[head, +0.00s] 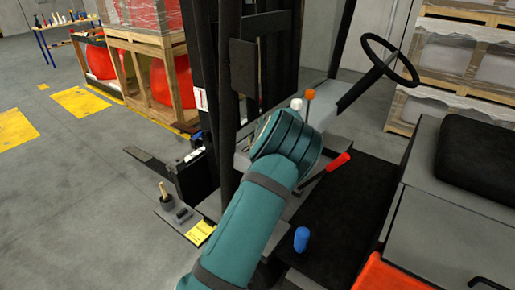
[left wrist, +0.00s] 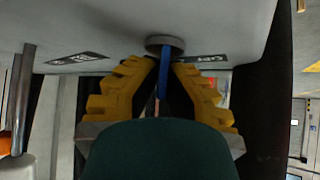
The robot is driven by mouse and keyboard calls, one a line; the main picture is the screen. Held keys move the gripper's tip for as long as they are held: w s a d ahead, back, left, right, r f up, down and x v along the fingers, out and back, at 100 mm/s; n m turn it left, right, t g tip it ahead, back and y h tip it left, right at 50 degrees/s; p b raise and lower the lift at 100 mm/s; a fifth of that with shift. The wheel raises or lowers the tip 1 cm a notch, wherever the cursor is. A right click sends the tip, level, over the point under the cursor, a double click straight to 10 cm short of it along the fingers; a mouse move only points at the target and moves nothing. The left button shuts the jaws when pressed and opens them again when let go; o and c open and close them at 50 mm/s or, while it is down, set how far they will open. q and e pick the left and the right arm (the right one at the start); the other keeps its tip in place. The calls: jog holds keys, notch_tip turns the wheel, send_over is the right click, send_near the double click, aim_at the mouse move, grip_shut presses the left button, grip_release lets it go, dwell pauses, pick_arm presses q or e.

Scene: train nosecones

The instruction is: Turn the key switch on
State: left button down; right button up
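The key switch (left wrist: 165,42) is a round grey disc on a pale panel in the left wrist view, with a blue key (left wrist: 163,82) standing out from it. My left gripper (left wrist: 163,66) has its two yellow stepped fingers on either side of the key, their tips close to it near the disc. I cannot tell whether the fingertips touch the key. In the head view my teal left arm reaches to the forklift's front console (head: 325,112); its wrist hides the gripper, the key and the switch. My right gripper is not in view.
The forklift's steering wheel (head: 390,60), orange-knobbed lever (head: 309,95), white knob (head: 296,104) and red handle (head: 338,161) stand around my arm. A blue knob (head: 301,238) is below. The mast (head: 226,95) stands left. Open floor (head: 70,180) lies at the left.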

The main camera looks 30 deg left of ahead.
pick_arm(q)
jog(key=m+h+b, duration=0.1)
jog(key=m+t+h+b, duration=0.1)
jog(key=m+b, duration=0.1)
jog(key=shift+w+f+t, duration=0.1)
jog(key=shift+f+t, duration=0.05)
jog(key=shift+t, duration=0.15)
jog(key=m+h+b, duration=0.1)
jog(key=m+b, duration=0.1)
jog(key=b, duration=0.1)
jog(key=shift+d+m+t+h, duration=0.1)
jog(key=shift+m+t+h, duration=0.2)
jog(key=shift+h, duration=0.1)
jog(key=shift+d+m+h+b, duration=0.1)
jog(key=shift+m+h+b, duration=0.2)
jog(key=shift+m+b, duration=0.15)
jog(key=shift+w+d+m+b, duration=0.1)
jog(key=shift+m+b, duration=0.15)
jog(key=shift+b, duration=0.1)
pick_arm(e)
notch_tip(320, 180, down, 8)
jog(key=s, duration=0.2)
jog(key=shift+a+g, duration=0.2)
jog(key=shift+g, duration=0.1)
pick_arm(q)
jog(key=c, duration=1.1)
grip_release()
jog(key=shift+c, duration=0.2)
